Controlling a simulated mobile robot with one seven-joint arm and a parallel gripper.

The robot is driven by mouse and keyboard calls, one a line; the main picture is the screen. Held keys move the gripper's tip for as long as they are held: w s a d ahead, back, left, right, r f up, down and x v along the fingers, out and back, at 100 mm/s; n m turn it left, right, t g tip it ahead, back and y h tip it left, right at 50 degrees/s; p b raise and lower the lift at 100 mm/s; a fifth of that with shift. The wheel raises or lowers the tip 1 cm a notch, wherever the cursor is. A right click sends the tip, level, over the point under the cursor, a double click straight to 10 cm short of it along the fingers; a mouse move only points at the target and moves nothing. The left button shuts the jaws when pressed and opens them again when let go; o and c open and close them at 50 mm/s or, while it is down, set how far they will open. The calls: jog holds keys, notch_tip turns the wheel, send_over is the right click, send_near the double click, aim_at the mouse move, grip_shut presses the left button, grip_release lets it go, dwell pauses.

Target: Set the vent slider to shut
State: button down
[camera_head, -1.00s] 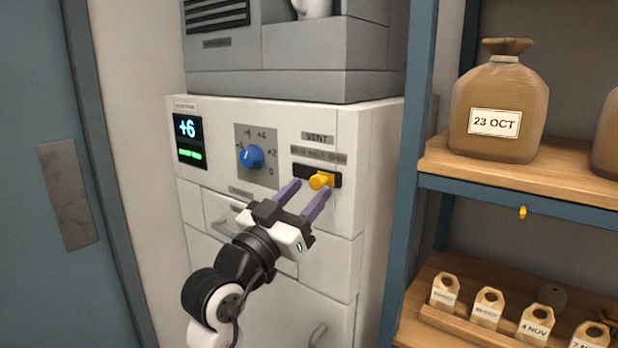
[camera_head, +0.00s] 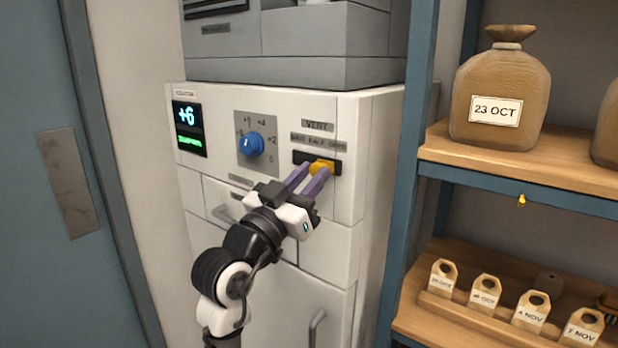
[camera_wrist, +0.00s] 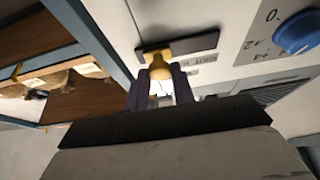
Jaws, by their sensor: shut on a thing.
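The vent slider is a yellow knob (camera_head: 322,167) in a dark slot (camera_head: 303,157) on the white panel, under the VENT label (camera_head: 318,125). The knob sits toward the right part of the slot, with bare slot to its left. My gripper (camera_head: 316,174) reaches up from below left, and its two purple fingers are shut on the knob. In the wrist view the knob (camera_wrist: 160,68) stands between the fingertips, with the slot (camera_wrist: 195,45) beside it. The small position words above the slot are hard to read.
A blue dial (camera_head: 250,144) and a display reading +6 (camera_head: 187,128) are left of the slot. A blue-framed shelf (camera_head: 430,170) stands close on the right with a bag dated 23 OCT (camera_head: 500,90) and several small tags (camera_head: 486,290). A door (camera_head: 40,130) is at far left.

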aim_at(300, 152)
jog(key=shift+w+a+f+b, duration=0.15)
jog(key=shift+w+a+b, duration=0.05)
jog(key=shift+a+b, duration=0.1)
jog(key=w+a+b, duration=0.1)
jog(key=a, duration=0.1)
jog(key=w+a+b, duration=0.2)
jog(key=shift+a, duration=0.15)
jog(key=shift+w+a+r, duration=0.1)
jog(key=shift+a+r, duration=0.05)
jog(key=shift+r, duration=0.05)
jog(key=c, duration=1.2)
grip_release()
jog(key=shift+w+a, duration=0.1)
